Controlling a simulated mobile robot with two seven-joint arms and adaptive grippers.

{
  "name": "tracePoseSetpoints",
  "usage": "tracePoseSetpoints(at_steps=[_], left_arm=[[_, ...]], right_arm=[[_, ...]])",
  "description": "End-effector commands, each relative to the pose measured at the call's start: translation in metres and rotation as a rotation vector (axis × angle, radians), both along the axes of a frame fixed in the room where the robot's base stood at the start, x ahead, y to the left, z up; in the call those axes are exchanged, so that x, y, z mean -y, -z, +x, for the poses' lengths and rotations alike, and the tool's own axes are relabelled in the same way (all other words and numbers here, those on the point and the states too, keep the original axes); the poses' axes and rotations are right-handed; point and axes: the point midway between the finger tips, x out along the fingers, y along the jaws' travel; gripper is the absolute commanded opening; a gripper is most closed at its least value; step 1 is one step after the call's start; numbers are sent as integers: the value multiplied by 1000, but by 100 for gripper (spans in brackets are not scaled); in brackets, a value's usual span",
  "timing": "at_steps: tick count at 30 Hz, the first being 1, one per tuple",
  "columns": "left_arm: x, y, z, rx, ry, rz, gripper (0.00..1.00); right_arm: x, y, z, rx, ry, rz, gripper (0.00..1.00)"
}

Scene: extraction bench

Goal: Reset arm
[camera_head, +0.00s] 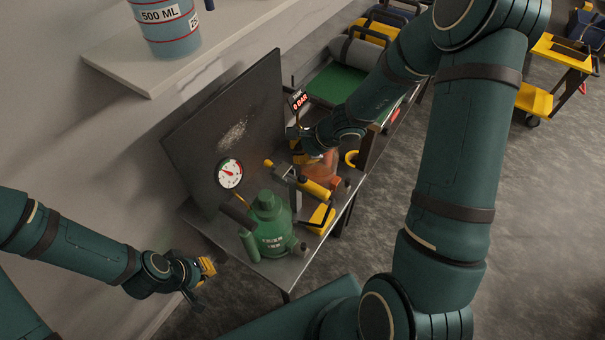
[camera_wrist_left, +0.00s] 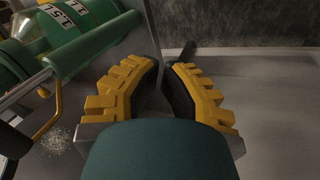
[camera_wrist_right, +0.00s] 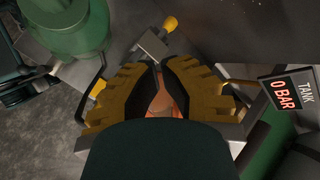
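My left gripper (camera_head: 207,268) hangs beside the left front edge of the bench, close to the wall. In the left wrist view (camera_wrist_left: 163,64) its yellow-padded fingers are apart with nothing between them. My right gripper (camera_head: 316,156) is over the bench, just above an orange translucent vessel (camera_head: 322,168). In the right wrist view its fingers (camera_wrist_right: 164,64) are apart, and part of the orange vessel (camera_wrist_right: 165,98) shows through the gap. I cannot tell whether they touch it. The right gripper and forearm hide part of the vessel in the head view.
A green bottle jack (camera_head: 268,228) stands on the bench's near end. Behind it are a dial gauge (camera_head: 229,173) on a dark upright panel (camera_head: 205,135) and a display reading 0 BAR (camera_head: 299,101). A shelf (camera_head: 150,70) bears a blue container (camera_head: 170,38). Open floor lies to the right.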

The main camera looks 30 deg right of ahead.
Motion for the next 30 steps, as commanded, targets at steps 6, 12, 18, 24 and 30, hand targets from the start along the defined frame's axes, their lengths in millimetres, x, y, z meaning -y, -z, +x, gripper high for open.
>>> tracePoseSetpoints(at_steps=[6,12,18,24,30], left_arm=[[0,1,0,0,0,0,0],[0,1,0,0,0,0,0],[0,1,0,0,0,0,0],[0,1,-4,-9,1,-1,0],[1,0,-11,-26,5,-5,0]], right_arm=[[0,1,0,0,0,0,0],[0,1,0,0,0,0,0],[0,1,0,0,0,0,0],[0,1,0,0,0,0,0],[-15,37,-34,-85,-146,-74,0]])
